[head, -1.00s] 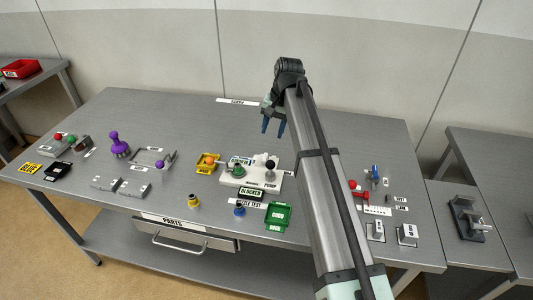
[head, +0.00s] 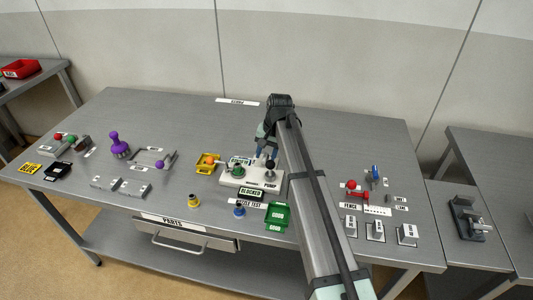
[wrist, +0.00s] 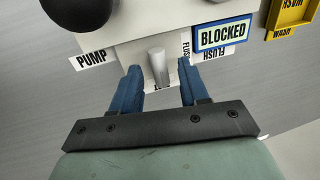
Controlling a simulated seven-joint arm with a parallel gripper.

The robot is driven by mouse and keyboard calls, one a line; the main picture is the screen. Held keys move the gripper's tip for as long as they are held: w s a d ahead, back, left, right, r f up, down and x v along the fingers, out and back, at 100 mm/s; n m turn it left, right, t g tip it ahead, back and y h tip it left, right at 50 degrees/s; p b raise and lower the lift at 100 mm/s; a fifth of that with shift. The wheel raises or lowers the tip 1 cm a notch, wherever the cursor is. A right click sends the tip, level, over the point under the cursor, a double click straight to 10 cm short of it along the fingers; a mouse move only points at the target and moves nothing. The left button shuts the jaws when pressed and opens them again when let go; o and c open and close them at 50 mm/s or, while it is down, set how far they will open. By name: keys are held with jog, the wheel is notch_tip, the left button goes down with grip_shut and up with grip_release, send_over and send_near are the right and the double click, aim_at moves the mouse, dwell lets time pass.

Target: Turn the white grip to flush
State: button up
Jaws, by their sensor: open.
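The white grip (wrist: 157,66) is a short pale post on the side of the white pump block (wrist: 130,30). In the wrist view it stands between the blue fingertips of my gripper (wrist: 160,70), with a gap on each side. My gripper is open. FLUSH labels (wrist: 208,54) lie to the right of the grip and a PUMP label (wrist: 91,59) to its left. In the head view my gripper (head: 266,152) is at the far side of the white block (head: 240,182), and the grip is hidden there.
A black ball knob (wrist: 82,10) rises from the block close to my gripper. A blue-edged BLOCKED sign (wrist: 222,35) and a yellow tray (wrist: 290,18) are to the right in the wrist view. A green bin (head: 278,216) stands in front. The table behind is clear.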

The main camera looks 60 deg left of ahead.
jog(key=shift+c, duration=0.2)
grip_shut()
jog(key=shift+n, duration=0.4)
jog(key=n, duration=0.3)
jog(key=shift+a+n+h, duration=0.2)
jog(key=shift+n+h, duration=0.2)
jog(key=n, duration=0.4)
jog(key=shift+a+g+h, duration=0.1)
jog(key=shift+g+h, duration=0.2)
jog(key=shift+h, duration=0.1)
jog(key=n, duration=0.5)
jog(key=shift+s+a+h, duration=0.1)
jog(key=shift+h, duration=0.3)
jog(key=n, duration=0.4)
jog(key=shift+s+h, duration=0.1)
jog(key=shift+h, duration=0.3)
jog(key=shift+n, duration=0.3)
